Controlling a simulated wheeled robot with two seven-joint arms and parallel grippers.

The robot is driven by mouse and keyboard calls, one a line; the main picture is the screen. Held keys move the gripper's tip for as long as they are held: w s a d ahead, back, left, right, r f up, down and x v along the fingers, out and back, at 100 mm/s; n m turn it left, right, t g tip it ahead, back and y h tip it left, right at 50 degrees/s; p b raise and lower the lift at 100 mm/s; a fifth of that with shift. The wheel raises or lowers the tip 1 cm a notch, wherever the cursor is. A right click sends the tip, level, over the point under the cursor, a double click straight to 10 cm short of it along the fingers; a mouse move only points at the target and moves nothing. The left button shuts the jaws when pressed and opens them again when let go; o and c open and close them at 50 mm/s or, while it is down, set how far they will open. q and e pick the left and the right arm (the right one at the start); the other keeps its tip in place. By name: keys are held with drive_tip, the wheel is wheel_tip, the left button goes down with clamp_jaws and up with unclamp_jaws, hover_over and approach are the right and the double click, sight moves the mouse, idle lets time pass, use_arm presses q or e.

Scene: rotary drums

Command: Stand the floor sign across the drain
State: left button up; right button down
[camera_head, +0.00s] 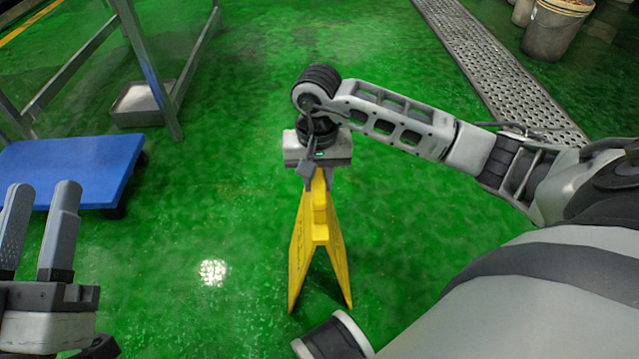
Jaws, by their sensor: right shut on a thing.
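The yellow floor sign (321,230) is in the middle of the head view, seen edge-on, upright with its two panels spread like an A. My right gripper (311,184) comes from above and is shut on its top. I cannot tell whether the sign's feet touch the floor. The drain (500,70) is a perforated metal strip running from the top centre down to the right, partly hidden behind my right arm. The sign is left of the drain and apart from it. My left gripper (38,232) is open and empty at the lower left.
A blue platform cart (75,168) stands at the left. Behind it are a metal frame (150,70) and a grey tray (138,104). Buckets (552,30) stand right of the drain at the top. The green floor between sign and drain is clear.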

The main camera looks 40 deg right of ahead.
use_arm(q)
drive_tip(key=shift+r+m, duration=0.3)
drive_tip(key=shift+t, duration=0.3)
use_arm(e)
drive_tip(key=shift+f, duration=0.15)
drive_tip(key=c, duration=1.2)
unclamp_jaws()
drive_tip(key=shift+f, duration=0.1)
use_arm(q)
drive_tip(key=shift+r+h, duration=0.2)
drive_tip(key=shift+h, duration=0.2)
